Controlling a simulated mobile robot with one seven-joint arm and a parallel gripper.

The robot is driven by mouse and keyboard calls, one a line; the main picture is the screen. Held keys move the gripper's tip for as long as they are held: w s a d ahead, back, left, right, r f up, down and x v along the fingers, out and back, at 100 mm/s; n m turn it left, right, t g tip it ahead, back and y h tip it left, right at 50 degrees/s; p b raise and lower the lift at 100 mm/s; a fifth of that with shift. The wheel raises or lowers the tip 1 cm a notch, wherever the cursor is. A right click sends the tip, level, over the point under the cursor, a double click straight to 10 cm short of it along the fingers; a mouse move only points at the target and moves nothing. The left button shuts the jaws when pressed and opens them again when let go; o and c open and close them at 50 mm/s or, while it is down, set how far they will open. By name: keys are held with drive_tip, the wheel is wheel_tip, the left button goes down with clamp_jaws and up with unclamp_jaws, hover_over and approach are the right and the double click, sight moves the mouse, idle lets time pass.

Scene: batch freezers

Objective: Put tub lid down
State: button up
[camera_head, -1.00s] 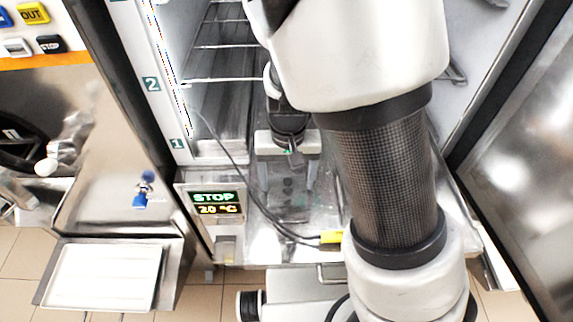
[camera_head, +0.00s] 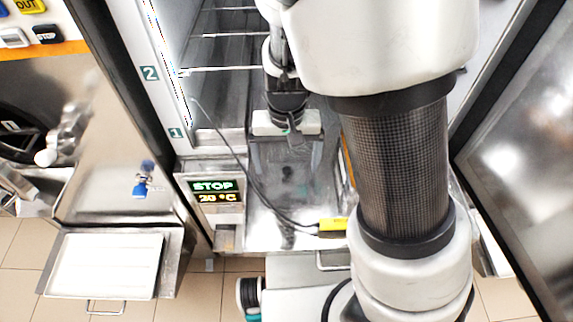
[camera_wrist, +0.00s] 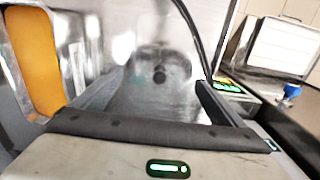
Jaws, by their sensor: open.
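My gripper (camera_head: 287,150) points down and forward in the open cabinet, its two fingers spread apart. It also shows in the wrist view (camera_wrist: 160,96), with one finger on each side and nothing clamped between them. A see-through, greyish piece with a small dark round knob (camera_head: 287,172), which looks like the tub lid, lies on the metal floor beyond the fingers. In the wrist view the dark knob (camera_wrist: 159,77) sits centred between the fingers. The lid's edges are hard to make out. I cannot tell whether a finger touches it.
A cable with a yellow plug (camera_head: 333,225) runs across the cabinet floor. A STOP display (camera_head: 215,190) stands at the left front. Wire shelves (camera_head: 225,70) are behind, an open door (camera_head: 525,150) at right. A white tray (camera_head: 105,265) is at lower left.

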sight(287, 170)
wheel_tip(287, 170, up, 10)
drive_tip(key=p, duration=0.1)
drive_tip(key=s+d+r+t, duration=0.5)
drive_tip(key=s+d+r, duration=0.5)
drive_tip(key=r, duration=0.4)
drive_tip(key=shift+d+r+t, duration=0.25)
drive_tip(key=shift+d+t, duration=0.05)
drive_tip(key=shift+d, duration=0.05)
drive_tip(key=shift+s, duration=0.1)
